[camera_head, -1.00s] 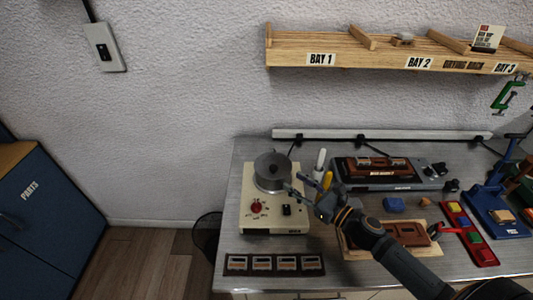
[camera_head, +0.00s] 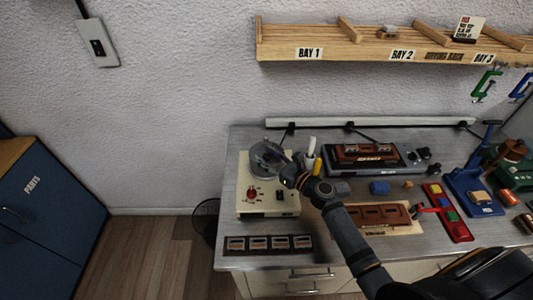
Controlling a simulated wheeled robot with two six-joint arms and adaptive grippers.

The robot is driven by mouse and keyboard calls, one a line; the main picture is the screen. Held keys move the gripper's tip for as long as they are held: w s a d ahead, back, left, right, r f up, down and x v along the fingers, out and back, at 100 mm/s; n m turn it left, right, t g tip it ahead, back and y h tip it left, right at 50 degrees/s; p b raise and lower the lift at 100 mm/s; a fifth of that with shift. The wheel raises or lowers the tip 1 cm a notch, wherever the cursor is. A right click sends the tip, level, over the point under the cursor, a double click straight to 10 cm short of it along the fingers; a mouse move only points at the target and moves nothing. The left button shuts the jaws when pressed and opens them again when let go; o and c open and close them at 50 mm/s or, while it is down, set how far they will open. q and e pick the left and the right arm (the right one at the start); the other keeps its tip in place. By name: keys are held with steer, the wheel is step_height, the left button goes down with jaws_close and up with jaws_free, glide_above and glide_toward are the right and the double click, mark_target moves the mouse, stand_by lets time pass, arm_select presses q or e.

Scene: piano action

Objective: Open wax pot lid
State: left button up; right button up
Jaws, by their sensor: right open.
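The wax pot (camera_head: 255,168) is a grey round pot on a cream base with a red knob, at the left of the bench. Its grey top is partly behind my right gripper (camera_head: 281,162), and I cannot tell whether the lid lies flat or is tilted. My right gripper is open at the right side of the pot's top, close to the lid; contact is not clear. My left gripper is not in view.
A white and a yellow bottle (camera_head: 316,168) stand just right of my gripper. A grey machine (camera_head: 370,160), a wooden board (camera_head: 399,229) and a blue press (camera_head: 473,192) are further right.

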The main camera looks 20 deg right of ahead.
jaws_close()
stand_by(0.3)
steer(key=shift+w, duration=0.15)
